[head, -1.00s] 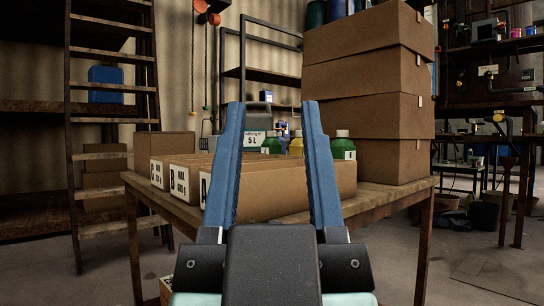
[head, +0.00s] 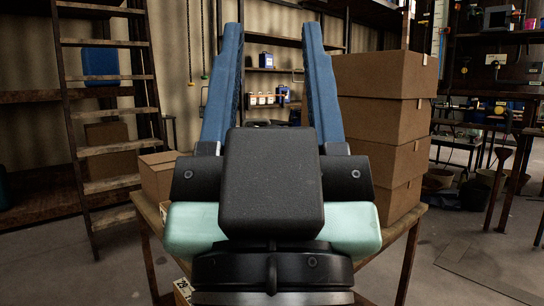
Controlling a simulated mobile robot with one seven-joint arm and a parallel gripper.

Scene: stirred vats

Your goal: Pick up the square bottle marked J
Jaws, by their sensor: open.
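My gripper (head: 272,85) is in the middle of the head view, with two blue fingers spread apart and pointing up and away. I see nothing held between them. Its dark body hides most of the wooden table (head: 415,216) behind it. I cannot make out a square bottle marked J.
A tall stack of cardboard boxes (head: 385,125) stands at the table's right. A smaller box (head: 157,176) shows at its left. A wooden ladder (head: 108,110) leans at the left before shelves with a blue container (head: 100,65). Open floor (head: 455,245) lies at the right.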

